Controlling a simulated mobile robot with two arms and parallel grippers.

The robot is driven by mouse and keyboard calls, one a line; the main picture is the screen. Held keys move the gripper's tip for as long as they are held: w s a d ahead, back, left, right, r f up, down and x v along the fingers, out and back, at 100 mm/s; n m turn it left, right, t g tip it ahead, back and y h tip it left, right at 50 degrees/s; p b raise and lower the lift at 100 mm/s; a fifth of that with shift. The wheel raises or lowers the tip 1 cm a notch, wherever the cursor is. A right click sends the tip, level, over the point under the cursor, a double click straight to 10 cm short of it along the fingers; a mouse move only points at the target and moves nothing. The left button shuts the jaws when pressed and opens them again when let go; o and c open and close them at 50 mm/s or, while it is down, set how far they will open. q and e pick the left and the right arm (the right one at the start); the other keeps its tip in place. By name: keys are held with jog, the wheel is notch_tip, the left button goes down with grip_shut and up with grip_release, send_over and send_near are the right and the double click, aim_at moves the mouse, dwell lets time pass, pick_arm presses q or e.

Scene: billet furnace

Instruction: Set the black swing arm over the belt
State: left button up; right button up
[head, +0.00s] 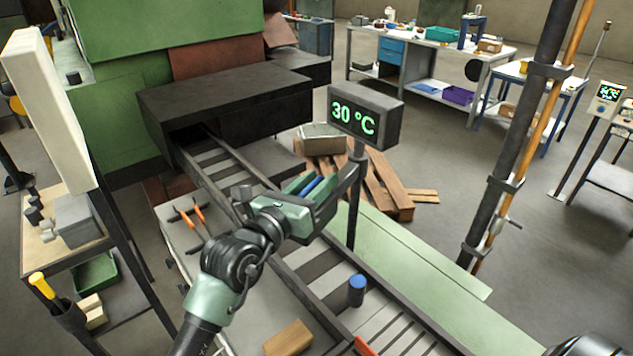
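My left gripper (325,186) reaches in over the roller belt (312,268) near the display post. Its two fingers look spread apart, with a narrow blue strip showing beside the nearer finger; no held thing is clear. I cannot clearly pick out the black swing arm; my gripper and wrist cover part of the belt's side rails. A short black cylinder with a blue top (357,290) stands on the belt, to the right of and nearer than the gripper. My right gripper is not in view; only a piece of my arm shows at the bottom right corner.
The belt runs from a dark furnace mouth (190,138) toward the lower right. A display (366,117) reading 30 °C stands on a post just behind the gripper. Orange-handled tongs (198,214) and a wooden block (288,338) lie left of the belt. A dark pole (515,150) rises at right.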

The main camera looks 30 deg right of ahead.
pick_arm(q)
jog(key=shift+a+f, duration=0.15)
jog(key=shift+a, duration=0.1)
jog(key=b+v, duration=0.3)
jog(key=v, duration=0.3)
jog(key=shift+s+a, duration=0.4)
jog(key=shift+a, duration=0.2)
